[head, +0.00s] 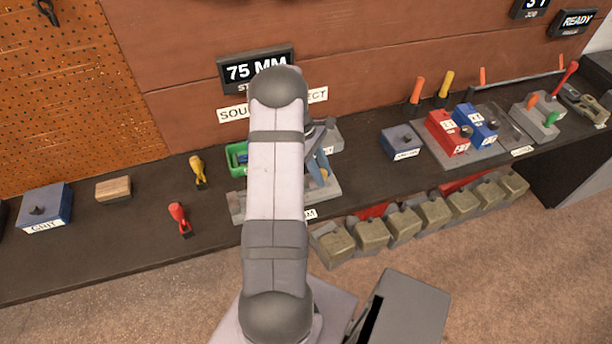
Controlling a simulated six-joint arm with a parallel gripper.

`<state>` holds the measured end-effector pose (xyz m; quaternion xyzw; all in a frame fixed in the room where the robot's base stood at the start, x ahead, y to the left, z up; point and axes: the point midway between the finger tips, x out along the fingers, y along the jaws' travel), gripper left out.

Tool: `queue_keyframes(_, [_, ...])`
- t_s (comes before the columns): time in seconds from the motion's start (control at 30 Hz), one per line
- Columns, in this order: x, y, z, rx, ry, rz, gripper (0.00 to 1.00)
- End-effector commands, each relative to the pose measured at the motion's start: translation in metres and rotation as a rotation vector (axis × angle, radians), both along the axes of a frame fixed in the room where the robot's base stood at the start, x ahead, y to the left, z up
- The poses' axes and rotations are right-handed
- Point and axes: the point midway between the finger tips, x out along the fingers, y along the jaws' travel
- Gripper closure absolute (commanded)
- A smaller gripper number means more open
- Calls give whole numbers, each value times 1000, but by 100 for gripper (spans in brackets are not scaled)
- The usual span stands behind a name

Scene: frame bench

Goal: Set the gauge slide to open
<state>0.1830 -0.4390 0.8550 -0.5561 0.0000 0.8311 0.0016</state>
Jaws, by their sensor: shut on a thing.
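A grey fixture (326,190) stands on the bench behind my arm, with its left end showing on the other side of the arm. A label ending in "M" lies at its front edge. I take this fixture to be the gauge, but my arm covers its middle. I cannot make out the slide or its setting. A blue upright piece (318,166) and a dark grey part show just right of my arm. My gripper is hidden behind my arm, so neither its fingers nor what they hold can be seen.
A green tray (237,157) is left of my arm. Yellow (198,170) and red (179,217) handled tools, a wooden block (113,189) and a blue GRIT box (46,207) lie further left. A blue box (401,142) and red and blue blocks stand right. A display (254,70) reads "75 MM".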

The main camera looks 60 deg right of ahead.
Motion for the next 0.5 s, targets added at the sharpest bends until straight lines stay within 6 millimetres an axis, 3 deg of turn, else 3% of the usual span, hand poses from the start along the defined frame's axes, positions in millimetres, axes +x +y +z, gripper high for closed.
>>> queue_keyframes(0.3, [-5, -5, 1, -3, 3, 5, 100])
queue_keyframes(0.33, [-5, -5, 1, -3, 3, 5, 72])
queue_keyframes(0.4, [-5, -5, 1, -4, 3, 4, 56])
queue_keyframes(0.5, [-4, -5, 1, -3, 2, 3, 56])
